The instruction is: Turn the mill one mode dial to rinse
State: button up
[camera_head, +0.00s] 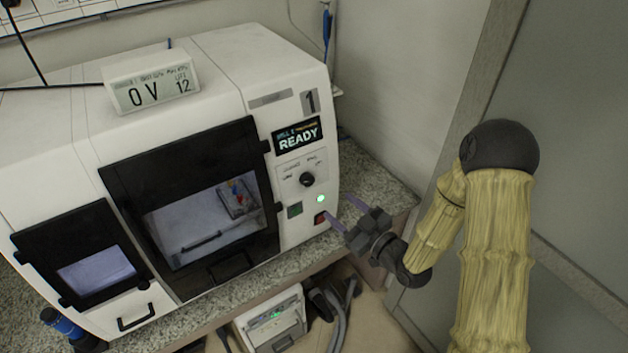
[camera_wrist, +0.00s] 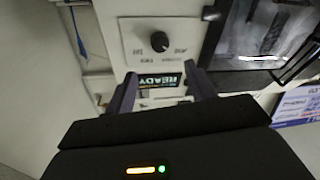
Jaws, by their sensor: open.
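The mill (camera_head: 215,55) is a large white machine with the number 1 on its front. Its black round mode dial (camera_head: 306,179) sits on a white label plate below a screen (camera_head: 298,137) reading READY. The print around the dial is too small to read. My gripper (camera_head: 343,212) is open and empty, to the lower right of the dial and apart from it. In the wrist view my gripper (camera_wrist: 157,88) shows two dark fingers spread apart, with the dial (camera_wrist: 159,41) beyond them and the READY screen (camera_wrist: 160,81) seen between them, upside down.
A green light (camera_head: 320,198), a green-marked switch (camera_head: 295,210) and a red switch (camera_head: 320,217) sit below the dial, close to my fingers. A dark-framed window door (camera_head: 125,190) is left of the panel. A grey wall panel (camera_head: 560,130) stands at right, behind my arm.

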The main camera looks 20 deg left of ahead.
aim_at(310, 182)
jog(key=p+x, duration=0.3)
jog(key=x, duration=0.7)
jog(key=shift+r+p, duration=0.15)
jog(key=shift+p, duration=0.2)
jog(key=shift+w+a, duration=0.35)
jog(key=shift+a, duration=0.15)
jog(key=c, duration=1)
